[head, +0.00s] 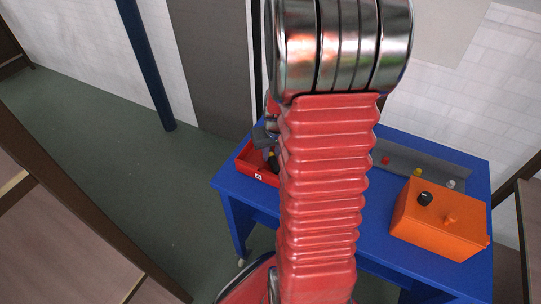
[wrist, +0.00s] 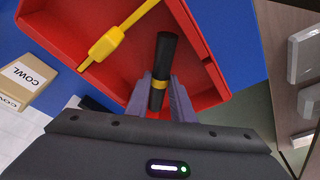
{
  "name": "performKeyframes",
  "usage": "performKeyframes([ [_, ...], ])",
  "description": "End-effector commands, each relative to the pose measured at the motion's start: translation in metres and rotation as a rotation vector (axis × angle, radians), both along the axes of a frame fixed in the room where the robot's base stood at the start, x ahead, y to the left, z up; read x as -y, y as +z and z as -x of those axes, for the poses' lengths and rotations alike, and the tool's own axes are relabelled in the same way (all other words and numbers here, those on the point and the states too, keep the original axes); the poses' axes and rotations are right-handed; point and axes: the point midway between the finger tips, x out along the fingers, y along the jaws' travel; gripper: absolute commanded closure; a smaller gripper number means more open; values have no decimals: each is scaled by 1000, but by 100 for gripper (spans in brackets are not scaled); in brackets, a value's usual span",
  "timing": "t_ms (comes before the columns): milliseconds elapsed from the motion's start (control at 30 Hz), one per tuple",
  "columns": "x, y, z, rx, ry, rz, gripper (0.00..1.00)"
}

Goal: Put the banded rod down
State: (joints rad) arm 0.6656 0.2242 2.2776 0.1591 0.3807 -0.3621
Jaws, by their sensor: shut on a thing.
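The banded rod (wrist: 164,62) is black with a yellow band and shows in the wrist view. My gripper (wrist: 161,95) is shut on it near the band, with one finger on each side. The rod's far end reaches over the inside of a red tray (wrist: 207,50). I cannot tell whether the rod touches the tray floor. In the head view my arm hides most of the gripper, and the red tray (head: 252,163) shows at the left end of the blue table (head: 232,189).
A yellow tool-like piece (wrist: 106,44) lies in the tray, left of the rod. A box marked COWL (wrist: 27,78) sits left of the tray. An orange box (head: 436,232) with knobs stands on the table's right. A blue post (head: 148,66) stands at the back left.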

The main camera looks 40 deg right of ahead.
Motion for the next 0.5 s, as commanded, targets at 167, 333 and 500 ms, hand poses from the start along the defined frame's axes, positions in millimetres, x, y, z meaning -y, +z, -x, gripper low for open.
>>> performKeyframes([
  [167, 0, -11, 0, 0, -2, 0, 100],
  [333, 0, -11, 0, 1, -1, 0, 100],
  [500, 0, -13, 0, 1, -1, 0, 78],
])
